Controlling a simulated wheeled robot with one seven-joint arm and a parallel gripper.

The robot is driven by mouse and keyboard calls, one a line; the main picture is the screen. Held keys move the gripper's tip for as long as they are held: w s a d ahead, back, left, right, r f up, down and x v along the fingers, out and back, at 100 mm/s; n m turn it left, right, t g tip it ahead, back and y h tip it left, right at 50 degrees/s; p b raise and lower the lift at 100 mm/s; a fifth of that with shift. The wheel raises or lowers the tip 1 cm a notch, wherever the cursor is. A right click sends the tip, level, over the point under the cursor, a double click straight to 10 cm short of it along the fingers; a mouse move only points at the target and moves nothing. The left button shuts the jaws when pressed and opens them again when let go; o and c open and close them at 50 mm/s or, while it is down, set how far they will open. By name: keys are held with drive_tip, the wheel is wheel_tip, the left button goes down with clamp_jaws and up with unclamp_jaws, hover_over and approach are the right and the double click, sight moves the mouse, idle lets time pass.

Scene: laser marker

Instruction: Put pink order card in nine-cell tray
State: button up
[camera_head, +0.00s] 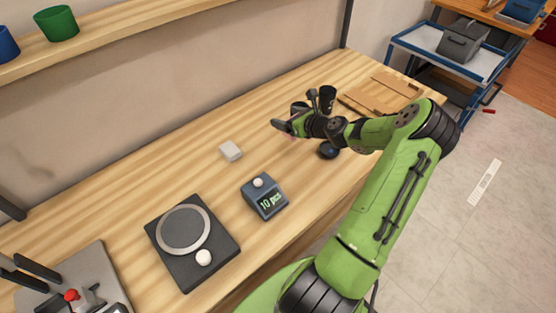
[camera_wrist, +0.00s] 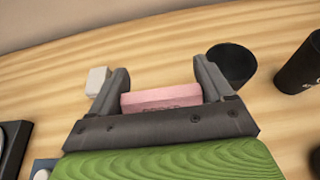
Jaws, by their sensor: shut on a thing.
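My gripper (camera_wrist: 162,95) is shut on the pink order card (camera_wrist: 160,97), which sits between its two dark fingers in the wrist view. In the head view my gripper (camera_head: 284,125) is over the wooden bench, towards its back right, and only a faint trace of pink shows there. Whether the card touches the bench is hard to tell. I cannot make out a nine-cell tray in either view.
A small white block (camera_head: 230,151) lies left of my gripper. Black cups (camera_head: 327,98) and brown flat boards (camera_head: 380,97) are at the right.

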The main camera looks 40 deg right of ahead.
drive_tip(key=f+b, duration=0.1)
drive_tip(key=f, duration=0.3)
drive_tip(key=f+b, duration=0.2)
drive_tip(key=f, duration=0.3)
drive_tip(key=shift+a+f, duration=0.2)
drive_tip(key=shift+f, duration=0.05)
